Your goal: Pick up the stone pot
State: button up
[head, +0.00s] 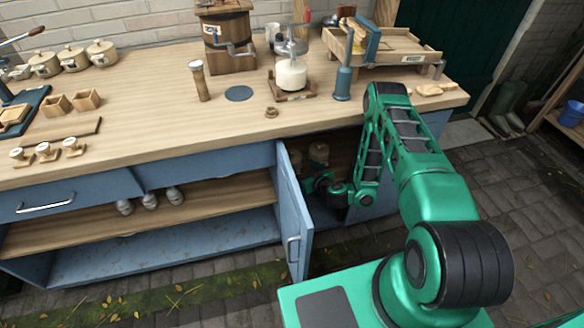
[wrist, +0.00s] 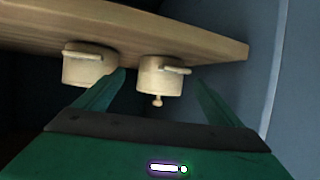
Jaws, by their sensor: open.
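My gripper (wrist: 160,78) is open and empty, reaching into the open cupboard under the bench. The wrist view appears upside down. It shows a cream lidded pot (wrist: 158,78) with a side handle and a small knob, lying ahead between the two fingers. A similar pot (wrist: 88,68) stands beside it on the same wooden shelf, partly behind the left finger. In the head view a pot (head: 318,152) shows in the cupboard, above and beyond my gripper (head: 322,186). I cannot tell by look which pot is stone.
The open blue cupboard door (head: 293,215) stands just left of my gripper. A cupboard wall (wrist: 270,60) is close on the right in the wrist view. The wooden worktop (head: 215,118) is above, with several lidded pots (head: 73,58) at its far left.

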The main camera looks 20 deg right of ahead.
aim_at(297, 168)
jog(key=shift+x, duration=2.95)
jog(key=shift+s, duration=0.1)
jog(key=c, duration=1.1)
